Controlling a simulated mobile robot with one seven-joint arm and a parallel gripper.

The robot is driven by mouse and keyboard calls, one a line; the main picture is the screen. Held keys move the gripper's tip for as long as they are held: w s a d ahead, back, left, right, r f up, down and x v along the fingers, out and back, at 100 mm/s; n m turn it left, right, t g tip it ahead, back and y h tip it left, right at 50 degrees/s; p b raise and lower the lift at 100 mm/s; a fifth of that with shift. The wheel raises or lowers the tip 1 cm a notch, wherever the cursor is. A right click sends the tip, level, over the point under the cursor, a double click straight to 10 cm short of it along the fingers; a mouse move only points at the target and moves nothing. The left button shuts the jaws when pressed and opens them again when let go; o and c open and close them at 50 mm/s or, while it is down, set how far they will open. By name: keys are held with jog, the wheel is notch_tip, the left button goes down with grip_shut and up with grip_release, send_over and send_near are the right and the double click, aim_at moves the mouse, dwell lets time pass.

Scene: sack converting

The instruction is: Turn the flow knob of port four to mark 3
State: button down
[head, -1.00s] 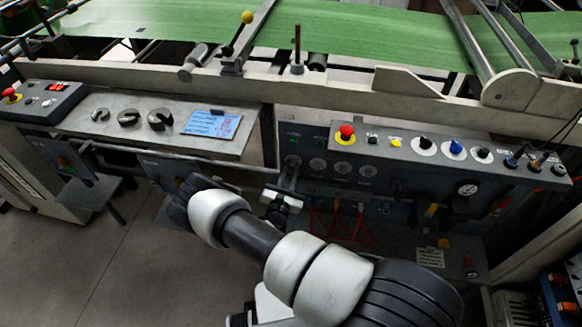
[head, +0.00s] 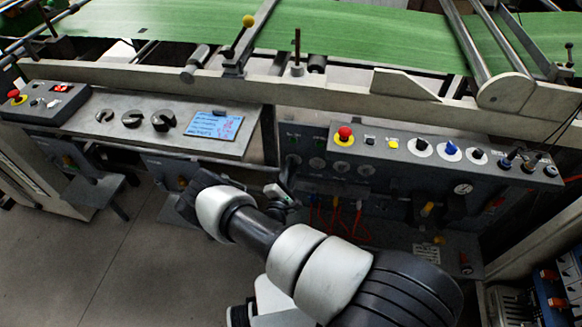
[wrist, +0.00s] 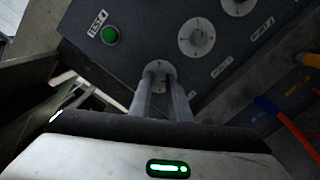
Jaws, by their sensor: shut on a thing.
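A row of pale round flow dials runs along the dark front panel (head: 390,185) in the head view. In the wrist view, my gripper (wrist: 166,92) has its two fingers close together on a small round flow knob (wrist: 160,70) at the end of the row. The fingers hide most of this knob, and I cannot read its mark or port label. A second dial (wrist: 197,37) beside it is free and shows whole. In the head view, my gripper (head: 281,193) is at the row's left end, its tips hard to make out.
A green button (wrist: 110,35) labelled TEST is close to the held knob. Orange and blue hoses (wrist: 290,125) hang at the right of the wrist view. A red stop button (head: 345,133) and several selectors sit on the console top.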

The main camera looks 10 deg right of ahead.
jog(key=shift+f, duration=0.1)
dwell(0.4)
jog(key=c, duration=1.7)
grip_release()
jog(key=shift+o, duration=0.2)
jog(key=shift+s+a, duration=0.1)
jog(key=shift+s, duration=0.05)
jog(key=p+v, duration=0.1)
jog(key=v, duration=1.6)
jog(key=shift+p, duration=0.35)
jog(key=shift+s, duration=0.1)
